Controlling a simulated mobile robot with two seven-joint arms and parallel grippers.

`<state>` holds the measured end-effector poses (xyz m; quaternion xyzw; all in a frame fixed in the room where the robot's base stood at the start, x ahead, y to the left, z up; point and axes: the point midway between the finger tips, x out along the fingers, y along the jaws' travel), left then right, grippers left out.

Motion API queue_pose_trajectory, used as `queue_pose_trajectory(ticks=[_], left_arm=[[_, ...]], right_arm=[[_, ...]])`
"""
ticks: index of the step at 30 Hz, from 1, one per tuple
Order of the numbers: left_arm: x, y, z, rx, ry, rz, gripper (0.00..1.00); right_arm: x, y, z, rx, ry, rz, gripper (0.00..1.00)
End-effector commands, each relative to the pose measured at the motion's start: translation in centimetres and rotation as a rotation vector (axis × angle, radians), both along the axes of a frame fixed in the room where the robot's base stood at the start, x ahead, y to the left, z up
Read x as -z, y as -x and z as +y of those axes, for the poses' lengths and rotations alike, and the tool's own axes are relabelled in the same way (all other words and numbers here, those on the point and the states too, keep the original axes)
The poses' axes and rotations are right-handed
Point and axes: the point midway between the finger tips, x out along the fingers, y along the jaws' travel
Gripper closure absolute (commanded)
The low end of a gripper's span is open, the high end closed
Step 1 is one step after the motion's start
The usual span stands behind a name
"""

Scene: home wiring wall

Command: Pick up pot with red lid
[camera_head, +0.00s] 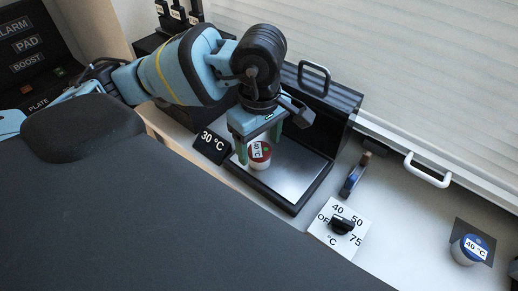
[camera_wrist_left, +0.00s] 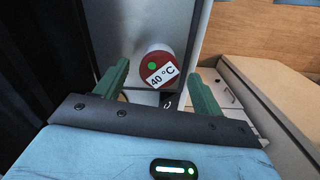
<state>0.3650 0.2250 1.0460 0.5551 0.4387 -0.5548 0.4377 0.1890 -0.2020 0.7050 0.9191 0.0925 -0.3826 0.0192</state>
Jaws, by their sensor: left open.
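The pot with the red lid (camera_head: 260,154) stands on a metal plate in a black-framed station in the head view. Its lid carries a "40 °C" label and a green dot. In the left wrist view the red lid (camera_wrist_left: 157,69) shows between and beyond the fingertips. My left gripper (camera_head: 258,145) points down right at the pot, with its green fingers on either side of it. The left gripper (camera_wrist_left: 163,80) is open, and I cannot tell whether a finger touches the pot. My right gripper is not in view.
A raised black cover with a handle (camera_head: 314,75) stands behind the plate (camera_head: 300,170). A "30 °C" sign (camera_head: 212,145) is at its left. A dial (camera_head: 341,226), a small dark-blue item (camera_head: 355,175) and a blue-lidded pot (camera_head: 470,249) lie to the right.

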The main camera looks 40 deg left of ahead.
Motion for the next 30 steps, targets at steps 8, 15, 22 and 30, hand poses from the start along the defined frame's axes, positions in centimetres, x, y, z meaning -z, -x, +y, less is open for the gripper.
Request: queue_pose_trajectory(ticks=[8, 15, 22, 30], left_arm=[[3.1, 0.0, 0.0, -0.001, 0.000, 0.000, 0.31], [3.3, 0.0, 0.0, -0.001, 0.000, -0.002, 0.31], [3.2, 0.0, 0.0, 0.000, 0.001, -0.001, 0.59], [3.2, 0.0, 0.0, 0.000, 0.001, -0.002, 0.85]], right_arm=[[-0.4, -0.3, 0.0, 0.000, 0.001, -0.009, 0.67], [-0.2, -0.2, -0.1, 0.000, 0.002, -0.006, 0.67], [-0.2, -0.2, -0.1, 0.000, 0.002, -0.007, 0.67], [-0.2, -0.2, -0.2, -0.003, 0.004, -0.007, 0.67]])
